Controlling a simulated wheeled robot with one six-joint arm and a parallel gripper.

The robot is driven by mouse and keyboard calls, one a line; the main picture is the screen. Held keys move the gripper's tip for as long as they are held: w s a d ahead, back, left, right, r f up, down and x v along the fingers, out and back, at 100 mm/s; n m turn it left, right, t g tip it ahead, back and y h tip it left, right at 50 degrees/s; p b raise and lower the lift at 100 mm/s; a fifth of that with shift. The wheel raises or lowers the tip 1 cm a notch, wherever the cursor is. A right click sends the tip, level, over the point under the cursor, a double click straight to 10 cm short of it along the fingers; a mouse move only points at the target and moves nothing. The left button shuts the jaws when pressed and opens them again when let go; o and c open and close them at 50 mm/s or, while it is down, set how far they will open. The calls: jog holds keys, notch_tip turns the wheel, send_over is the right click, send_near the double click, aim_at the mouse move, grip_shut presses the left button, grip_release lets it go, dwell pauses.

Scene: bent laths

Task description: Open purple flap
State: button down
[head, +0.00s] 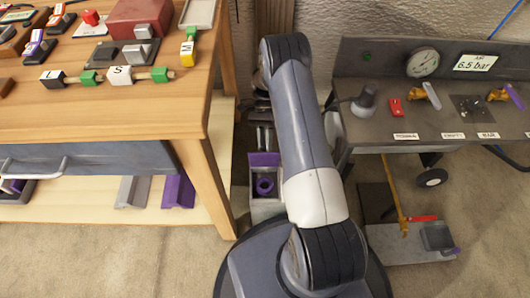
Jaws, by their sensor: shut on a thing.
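A small grey box (268,208) stands on the floor between the wooden bench and my arm. Its purple flap (264,159) stands raised at the box's back edge. A purple ring (265,185) shows inside the box's dark opening. My gripper (264,149) is just above the flap, its two pale fingers pointing down to the flap's top edge. It appears shut on that edge, though the contact is small in view. My arm hides the right side of the box and part of the wrist.
The wooden bench (198,121) with colored blocks, a drawer handle (36,166) and a lower shelf is close on the left. A purple angled piece (178,192) lies on that shelf. A grey panel trolley (450,122) with a gauge (422,62) stands right. Carpet is clear at lower left.

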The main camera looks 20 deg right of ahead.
jog(key=shift+w+d+f+b, duration=0.15)
jog(key=shift+w+f+b, duration=0.35)
jog(key=shift+w, duration=0.35)
jog(key=shift+w+d+f+b, duration=0.1)
jog(key=shift+w+f+b, duration=0.4)
jog(key=shift+w, duration=0.35)
jog(key=c, duration=1.2)
grip_release()
jog(key=shift+a, duration=0.15)
jog(key=p+v, duration=0.1)
jog(key=v, duration=0.7)
jog(key=shift+p, duration=0.4)
jog(key=shift+s, duration=0.1)
